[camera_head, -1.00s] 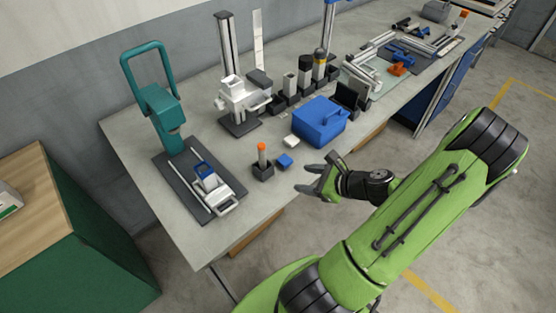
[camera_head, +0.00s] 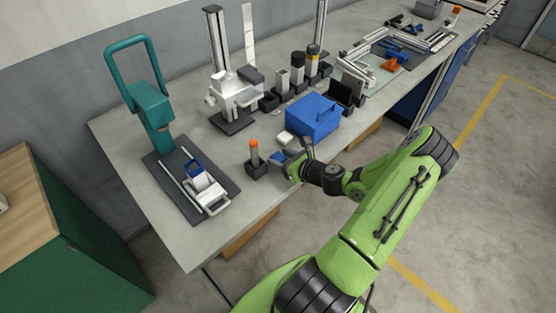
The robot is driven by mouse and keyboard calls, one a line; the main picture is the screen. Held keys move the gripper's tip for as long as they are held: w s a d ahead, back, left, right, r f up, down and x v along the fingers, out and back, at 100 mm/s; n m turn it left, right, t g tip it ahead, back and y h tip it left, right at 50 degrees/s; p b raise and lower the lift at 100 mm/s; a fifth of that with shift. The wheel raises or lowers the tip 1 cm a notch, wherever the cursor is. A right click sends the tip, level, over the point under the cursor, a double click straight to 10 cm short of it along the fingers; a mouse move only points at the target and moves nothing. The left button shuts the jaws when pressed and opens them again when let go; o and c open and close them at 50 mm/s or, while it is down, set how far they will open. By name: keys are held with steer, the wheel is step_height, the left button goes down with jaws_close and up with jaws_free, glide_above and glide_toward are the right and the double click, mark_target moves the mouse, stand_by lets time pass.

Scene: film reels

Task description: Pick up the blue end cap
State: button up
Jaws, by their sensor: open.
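The blue end cap (camera_head: 277,157) is a small blue block on the grey workbench (camera_head: 212,238), just right of a dark holder with an orange-topped piece. My gripper (camera_head: 294,160) is open at the right side of the cap, with its fingers pointing left toward it. The fingers hide part of the cap. I cannot tell whether they touch it or how high they are above the bench.
The dark holder (camera_head: 257,170) with the orange-topped piece stands close on the left. A white block (camera_head: 286,137) and a blue box (camera_head: 313,118) stand behind. A teal press (camera_head: 150,105) and a dark fixture plate (camera_head: 222,184) are further left. The front left bench corner is clear.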

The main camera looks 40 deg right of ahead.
steer(key=shift+w+f, duration=0.2)
steer(key=shift+w, duration=0.35)
steer(key=shift+s, duration=0.1)
steer(key=c, duration=0.7)
